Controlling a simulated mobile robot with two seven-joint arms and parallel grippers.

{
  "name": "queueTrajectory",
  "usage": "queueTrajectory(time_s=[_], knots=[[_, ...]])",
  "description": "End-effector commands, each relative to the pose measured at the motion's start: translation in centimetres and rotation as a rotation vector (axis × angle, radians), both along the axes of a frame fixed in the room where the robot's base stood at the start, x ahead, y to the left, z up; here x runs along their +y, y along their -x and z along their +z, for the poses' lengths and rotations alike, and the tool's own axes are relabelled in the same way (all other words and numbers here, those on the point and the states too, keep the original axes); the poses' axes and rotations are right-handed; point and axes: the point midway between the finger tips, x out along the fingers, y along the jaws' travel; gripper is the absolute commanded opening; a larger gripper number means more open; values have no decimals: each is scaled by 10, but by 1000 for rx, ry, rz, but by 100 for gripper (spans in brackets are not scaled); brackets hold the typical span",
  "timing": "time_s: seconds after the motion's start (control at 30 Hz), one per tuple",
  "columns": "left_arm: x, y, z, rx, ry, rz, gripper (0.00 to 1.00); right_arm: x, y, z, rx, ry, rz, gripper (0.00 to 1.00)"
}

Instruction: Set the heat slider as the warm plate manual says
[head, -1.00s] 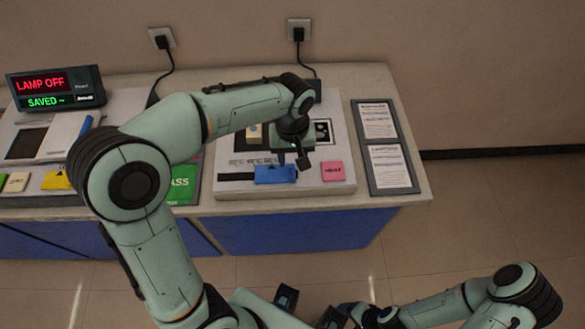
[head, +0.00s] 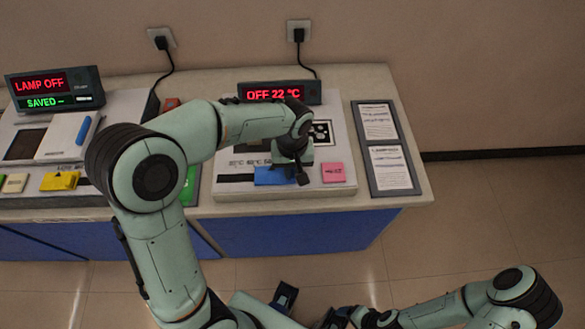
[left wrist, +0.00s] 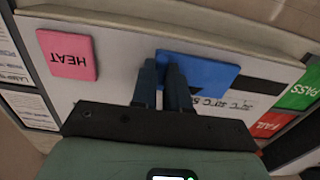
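The heat slider is a blue block (head: 273,176) on a dark track at the front of the warm plate (head: 230,195). The track shows to the left of the block. My left gripper (head: 302,178) is down at the block's right end. In the left wrist view its fingers (left wrist: 163,72) are close together at that end of the blue block (left wrist: 205,75); I cannot tell whether they touch it. The plate's display (head: 280,93) reads OFF 22 °C. My right gripper (head: 310,308) looks open and empty at the bottom.
A dark board with two printed sheets (head: 380,122) lies right of the plate. A lamp unit with a display (head: 55,88) and a yellow slider (head: 60,181) stands at the left. My left arm covers part of the plate and the green PASS label.

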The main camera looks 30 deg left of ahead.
Motion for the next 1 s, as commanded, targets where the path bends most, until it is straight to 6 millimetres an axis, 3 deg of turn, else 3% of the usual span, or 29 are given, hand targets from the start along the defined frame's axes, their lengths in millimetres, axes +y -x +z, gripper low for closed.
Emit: queueTrajectory(time_s=[0.33,0.67,0.7,0.77,1.0], knots=[[39,24,0,-1,-1,3,0,0,3,-8,4,0,0,77],[43,26,0,-1,-1,0,0,0,3,-8,3,0,0,77],[43,26,0,-1,-1,0,24,0,3,-8,3,0,0,77],[43,26,0,-1,-1,0,40,0,3,-8,4,0,0,77],[43,26,0,0,0,0,40,0,4,-8,4,0,0,77]])
